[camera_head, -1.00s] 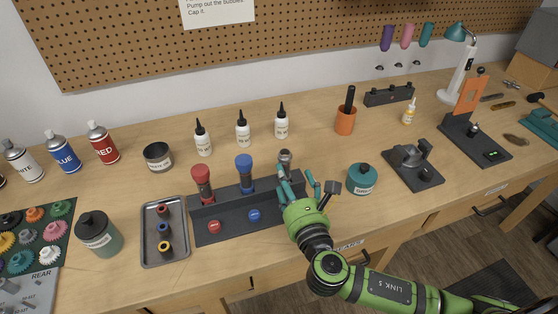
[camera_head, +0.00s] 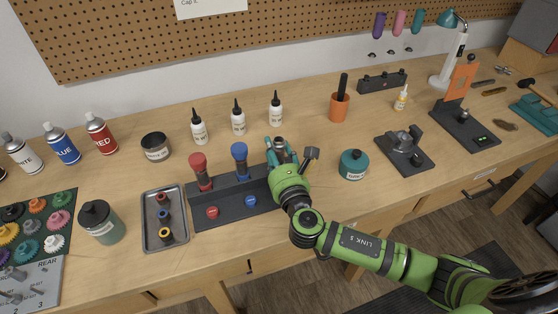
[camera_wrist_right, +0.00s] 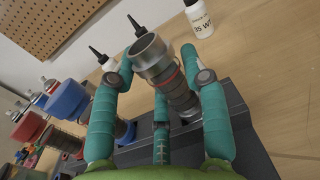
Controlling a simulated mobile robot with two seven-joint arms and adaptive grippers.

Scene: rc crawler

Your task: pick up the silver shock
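The silver shock (camera_head: 279,141) stands upright in the right end of the dark rack (camera_head: 232,210), mostly hidden by my right gripper in the head view. In the right wrist view the silver shock (camera_wrist_right: 168,68) shows its round grey cap and coil, tilted in the picture. My right gripper (camera_head: 281,153) is at the shock with its teal fingers on either side of it. In the wrist view the fingers of this gripper (camera_wrist_right: 160,82) are apart, with a visible gap on the left side; contact on the right side is unclear. My left gripper is not in view.
A red shock (camera_head: 199,170) and a blue shock (camera_head: 240,160) stand in the same rack. A teal jar (camera_head: 354,164) is right of my gripper. White bottles (camera_head: 276,110) stand behind the rack. A grey tray (camera_head: 148,230) lies left. The table between bottles and rack is clear.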

